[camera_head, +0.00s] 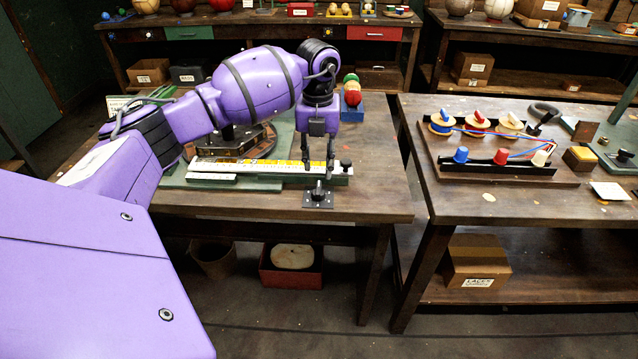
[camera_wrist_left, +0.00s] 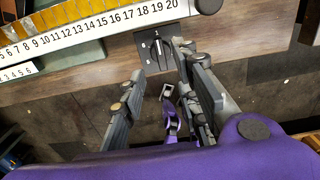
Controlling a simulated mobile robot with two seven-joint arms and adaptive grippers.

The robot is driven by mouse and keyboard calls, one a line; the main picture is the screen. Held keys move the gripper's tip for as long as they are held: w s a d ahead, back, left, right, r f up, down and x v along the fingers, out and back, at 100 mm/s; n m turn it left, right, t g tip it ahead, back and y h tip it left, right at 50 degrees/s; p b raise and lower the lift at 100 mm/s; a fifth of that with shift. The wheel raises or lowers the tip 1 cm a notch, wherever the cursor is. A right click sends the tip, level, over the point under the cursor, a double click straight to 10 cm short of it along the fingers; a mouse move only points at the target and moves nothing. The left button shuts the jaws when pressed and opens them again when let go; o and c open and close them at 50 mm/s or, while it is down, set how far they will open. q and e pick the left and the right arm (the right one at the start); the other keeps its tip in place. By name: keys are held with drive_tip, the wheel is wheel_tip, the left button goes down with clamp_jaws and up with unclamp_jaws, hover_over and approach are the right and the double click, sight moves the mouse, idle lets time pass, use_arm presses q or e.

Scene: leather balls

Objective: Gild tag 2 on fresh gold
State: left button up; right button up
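My left gripper (camera_head: 320,168) points down over the front right of the near table, above a small black plate with a dial knob (camera_head: 318,195). Its fingers are apart and nothing shows between them. In the left wrist view the open fingers (camera_wrist_left: 158,88) lie on either side, with the dial plate (camera_wrist_left: 157,46) beyond them. A long white numbered scale (camera_head: 265,165) runs along a green base; its numbers up to 20 show in the wrist view (camera_wrist_left: 95,26). A dark machine (camera_head: 235,142) stands behind it, partly hidden by my arm. I cannot make out tag 2 or the gold.
A small black knob (camera_head: 346,164) stands at the scale's right end. A blue rack with coloured balls (camera_head: 351,95) is behind. The right table (camera_head: 445,200) carries spools and coloured cups; a gap separates the tables. A red bin (camera_head: 291,279) sits underneath.

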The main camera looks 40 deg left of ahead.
sight(319, 187)
use_arm(q)
wheel_tip(319, 187, down, 7)
drive_tip(key=shift+f, duration=0.2)
drive_tip(key=shift+c, duration=0.2)
clamp_jaws()
